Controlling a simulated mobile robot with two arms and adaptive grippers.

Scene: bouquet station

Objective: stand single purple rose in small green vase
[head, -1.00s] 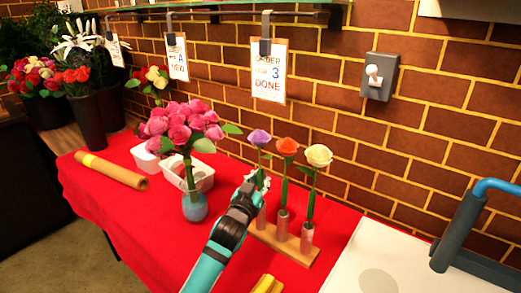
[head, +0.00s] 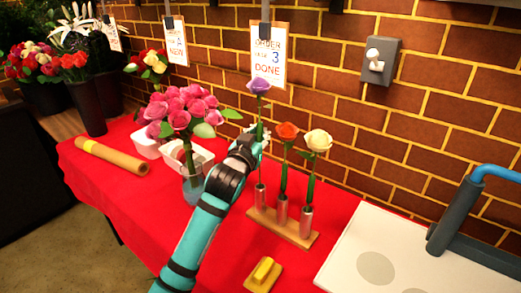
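The purple rose (head: 259,87) is upright above the wooden stand (head: 284,226), its bloom in front of the "Order 3 done" card. My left gripper (head: 256,139) is shut on its stem. The gripper hides part of the stem, and I cannot make out its lower end clearly. The stand's left tube (head: 261,196) is below the gripper. An orange rose (head: 287,131) and a cream rose (head: 318,141) stand in the other two tubes. I cannot make out a small green vase; a bluish glass vase (head: 192,189) holds pink roses. My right gripper is out of view.
A brown roll (head: 112,157) lies at left on the red cloth (head: 133,190). A yellow block on a small base (head: 262,274) lies in front. A white board (head: 415,262) is at right.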

